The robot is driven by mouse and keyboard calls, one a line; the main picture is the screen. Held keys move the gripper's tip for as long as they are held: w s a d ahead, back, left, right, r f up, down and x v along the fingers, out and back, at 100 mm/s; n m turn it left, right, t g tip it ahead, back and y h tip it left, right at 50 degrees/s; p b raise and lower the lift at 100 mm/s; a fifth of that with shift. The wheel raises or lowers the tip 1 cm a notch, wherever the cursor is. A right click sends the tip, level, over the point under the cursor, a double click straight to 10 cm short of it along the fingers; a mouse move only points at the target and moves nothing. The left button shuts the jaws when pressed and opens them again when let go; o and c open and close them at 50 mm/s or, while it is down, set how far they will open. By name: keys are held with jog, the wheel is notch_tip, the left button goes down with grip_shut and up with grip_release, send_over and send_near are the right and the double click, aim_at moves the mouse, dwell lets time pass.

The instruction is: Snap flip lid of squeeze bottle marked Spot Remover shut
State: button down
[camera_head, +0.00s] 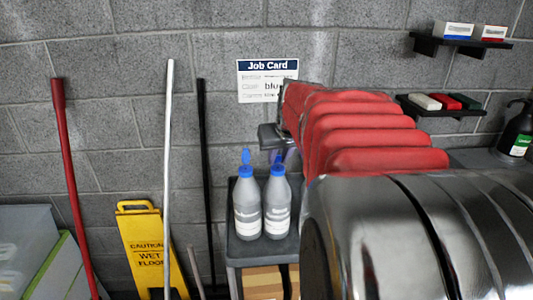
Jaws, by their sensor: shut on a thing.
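Two grey squeeze bottles with blue caps stand upright side by side on a small dark shelf: the left bottle (247,207) and the right bottle (277,205). Each has a white label, too small to read, so I cannot tell which is Spot Remover. The left bottle's blue flip lid (245,156) stands up, open. The right bottle's blue flip lid (277,158) also stands up, partly hidden by my gripper (277,148). My gripper is at that lid's top and appears shut on it. My red arm hides part of the gripper, and the fingertips are hard to make out.
The shelf (244,250) has cardboard boxes (263,283) below. A yellow wet floor sign (150,245) and several poles lean at left. A partly hidden job card (267,80) hangs on the wall. Wall shelves (455,44) hold small boxes; a dark bottle (517,132) stands far right.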

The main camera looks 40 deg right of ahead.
jog(key=shift+s+f+t, duration=0.1)
jog(key=shift+s+t, duration=0.05)
jog(key=shift+t, duration=0.25)
jog(key=c, duration=1.6)
grip_release()
jog(key=shift+a, duration=0.1)
